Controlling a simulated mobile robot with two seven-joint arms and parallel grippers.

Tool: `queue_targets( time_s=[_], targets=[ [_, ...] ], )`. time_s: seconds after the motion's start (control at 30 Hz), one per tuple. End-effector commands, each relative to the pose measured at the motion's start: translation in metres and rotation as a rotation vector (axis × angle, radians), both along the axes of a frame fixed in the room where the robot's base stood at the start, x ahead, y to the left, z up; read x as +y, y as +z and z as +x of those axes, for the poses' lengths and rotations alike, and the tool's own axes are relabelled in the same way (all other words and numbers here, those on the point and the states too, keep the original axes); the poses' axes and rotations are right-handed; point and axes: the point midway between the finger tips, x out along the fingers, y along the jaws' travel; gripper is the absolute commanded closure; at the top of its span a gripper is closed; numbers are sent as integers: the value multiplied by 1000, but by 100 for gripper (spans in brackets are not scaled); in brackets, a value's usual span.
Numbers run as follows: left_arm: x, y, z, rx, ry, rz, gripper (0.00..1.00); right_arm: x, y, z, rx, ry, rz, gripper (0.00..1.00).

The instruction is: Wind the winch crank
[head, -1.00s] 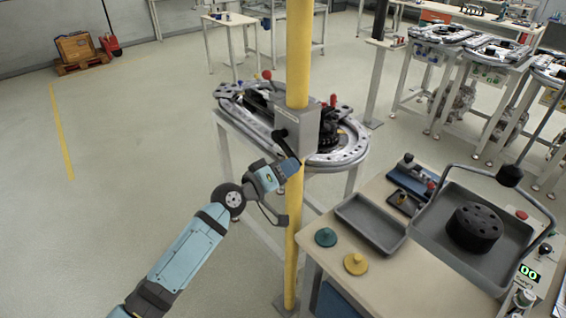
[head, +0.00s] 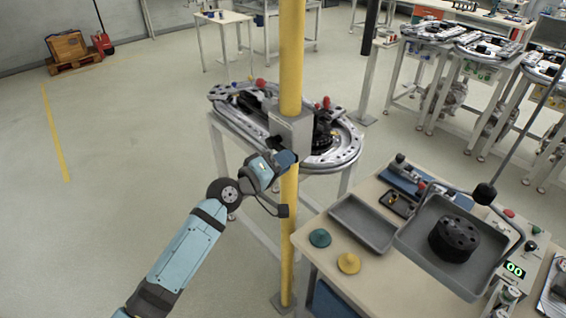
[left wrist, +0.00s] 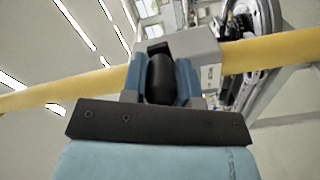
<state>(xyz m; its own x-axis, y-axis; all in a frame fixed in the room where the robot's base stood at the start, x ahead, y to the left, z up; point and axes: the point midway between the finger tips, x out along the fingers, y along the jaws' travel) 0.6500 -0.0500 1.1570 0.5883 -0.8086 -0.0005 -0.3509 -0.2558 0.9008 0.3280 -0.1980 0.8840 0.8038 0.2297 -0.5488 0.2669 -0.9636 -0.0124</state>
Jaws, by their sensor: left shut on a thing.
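The grey winch box (head: 291,131) is fixed on a yellow post (head: 291,55). It also shows in the left wrist view (left wrist: 192,45), behind my fingers. My left gripper (head: 287,159) is just below the box, in front of the post. In the left wrist view its two blue fingers (left wrist: 161,82) are shut on the black crank handle (left wrist: 160,76), one on each side. The crank arm (head: 273,144) shows as a short dark piece at the box's lower left; the handle is mostly hidden by my gripper in the head view. My right gripper is not in view.
An oval ring track (head: 343,158) on a stand is right behind the post. A workbench (head: 330,262) at the lower right holds a grey tray (head: 365,222), cones and a bailed tray (head: 418,247) with a black holed disc (head: 453,239).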

Motion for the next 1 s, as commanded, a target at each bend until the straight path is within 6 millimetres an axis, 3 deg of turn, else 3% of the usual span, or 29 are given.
queue_targets(
  time_s=[0.33, 0.37, 0.43, 0.47, 0.77, 1.0],
  targets=[
    [-1, 3, 0, -6, -1, -1, 100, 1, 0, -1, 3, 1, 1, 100],
    [-1, 3, 0, -5, -1, -2, 66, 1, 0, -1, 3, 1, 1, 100],
    [-1, 3, 0, -5, -1, -2, 50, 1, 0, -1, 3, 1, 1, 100],
    [-1, 3, 0, -4, 0, -1, 48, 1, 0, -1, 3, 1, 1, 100],
    [2, 1, -1, -2, 0, 0, 48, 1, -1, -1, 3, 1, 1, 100],
    [30, -2, -22, -3, 0, 1, 48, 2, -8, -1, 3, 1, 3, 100]
  ],
)
